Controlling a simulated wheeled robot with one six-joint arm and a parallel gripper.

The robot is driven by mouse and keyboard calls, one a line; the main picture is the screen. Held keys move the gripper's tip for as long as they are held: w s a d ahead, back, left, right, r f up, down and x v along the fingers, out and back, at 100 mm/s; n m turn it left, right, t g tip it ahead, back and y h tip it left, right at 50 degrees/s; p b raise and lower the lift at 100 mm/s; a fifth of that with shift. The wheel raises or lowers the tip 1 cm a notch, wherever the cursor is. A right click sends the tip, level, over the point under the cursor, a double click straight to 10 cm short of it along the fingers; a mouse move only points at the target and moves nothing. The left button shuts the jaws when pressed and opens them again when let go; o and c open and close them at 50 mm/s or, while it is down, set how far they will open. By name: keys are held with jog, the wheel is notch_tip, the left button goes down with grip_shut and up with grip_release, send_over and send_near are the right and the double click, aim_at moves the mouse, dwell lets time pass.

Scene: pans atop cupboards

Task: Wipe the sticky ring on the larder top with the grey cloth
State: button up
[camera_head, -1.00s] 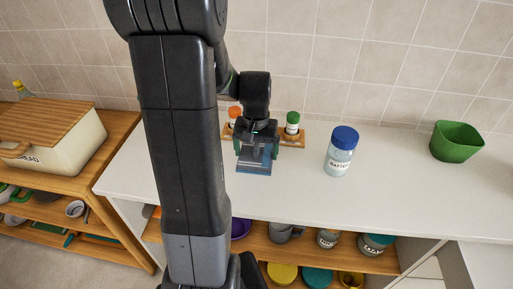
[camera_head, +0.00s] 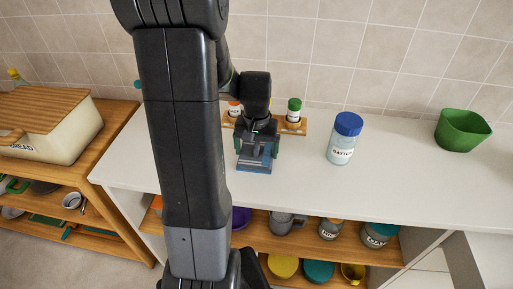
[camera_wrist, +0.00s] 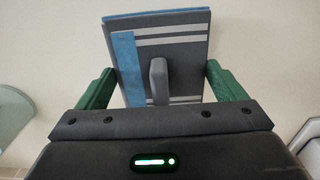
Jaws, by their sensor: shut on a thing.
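My gripper (camera_head: 257,150) is low over the white larder top (camera_head: 310,180), near its middle. It is shut on the grey cloth (camera_head: 254,167), which shows as a flat grey pad with a blue edge at the worktop. In the wrist view the cloth (camera_wrist: 190,78) is grey with pale stripes and a blue band. A small upright grip stands on it between my green fingers. The cloth appears to lie flat on or just above the top; exact contact cannot be told. No sticky ring is visible; the cloth and my arm hide part of the surface.
A wooden rack (camera_head: 309,127) with small shakers stands just behind my gripper. A blue-lidded jar (camera_head: 342,140) stands to its right, and a green pot (camera_head: 461,132) farther right. A bread bin (camera_head: 45,125) is on the left cupboard. The top between jar and pot is clear.

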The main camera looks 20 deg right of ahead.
jog(key=shift+f+b, duration=0.5)
jog(key=shift+f, duration=0.1)
jog(key=o, duration=0.6)
jog(key=shift+r+p, duration=0.35)
jog(key=shift+r, duration=0.05)
jog(key=shift+c, duration=0.5)
jog(key=c, duration=0.6)
jog(key=shift+o, duration=0.2)
